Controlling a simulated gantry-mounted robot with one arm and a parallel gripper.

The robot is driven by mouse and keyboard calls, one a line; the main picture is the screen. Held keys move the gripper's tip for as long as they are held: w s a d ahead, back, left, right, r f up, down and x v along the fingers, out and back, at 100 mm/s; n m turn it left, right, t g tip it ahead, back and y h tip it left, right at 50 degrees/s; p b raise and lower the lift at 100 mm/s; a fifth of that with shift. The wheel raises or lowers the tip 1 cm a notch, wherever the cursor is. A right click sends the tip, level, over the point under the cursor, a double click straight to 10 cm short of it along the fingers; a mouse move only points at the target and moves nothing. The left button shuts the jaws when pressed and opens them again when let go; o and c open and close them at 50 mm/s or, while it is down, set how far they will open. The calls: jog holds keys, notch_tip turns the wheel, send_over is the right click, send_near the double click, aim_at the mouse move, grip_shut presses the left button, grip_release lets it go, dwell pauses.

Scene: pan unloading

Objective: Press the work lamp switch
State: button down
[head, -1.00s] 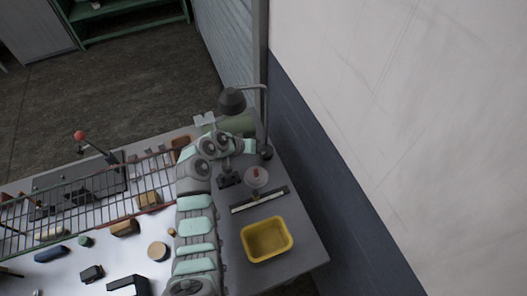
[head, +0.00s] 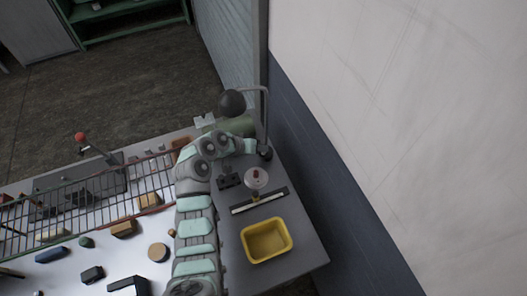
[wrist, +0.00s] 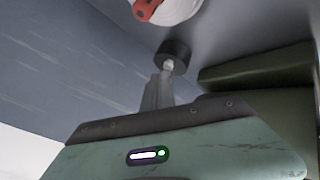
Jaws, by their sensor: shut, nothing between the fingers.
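The work lamp (head: 233,103) has a dark round shade on a bent grey post at the table's far right corner. Its small dark base (head: 266,153) stands beside the end of my arm. My gripper (head: 250,146) reaches right towards this base, its fingers too small to make out there. In the wrist view my gripper (wrist: 160,78) has its narrow grey fingers together and empty. Just past the tips is a dark round piece (wrist: 176,50) with a pale knob (wrist: 168,65), seemingly the lamp base. I cannot tell whether the fingers touch the knob, or whether it is the switch.
A pale round thing with a red top (head: 256,178) stands close to my gripper; it also shows in the wrist view (wrist: 165,10). A dark strip (head: 259,201) and yellow bin (head: 266,240) are nearer. A green body (head: 240,126) lies behind. The wall is at right.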

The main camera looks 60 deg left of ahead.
jog(key=shift+r+p, duration=1.3)
jog(key=shift+r, duration=1.55)
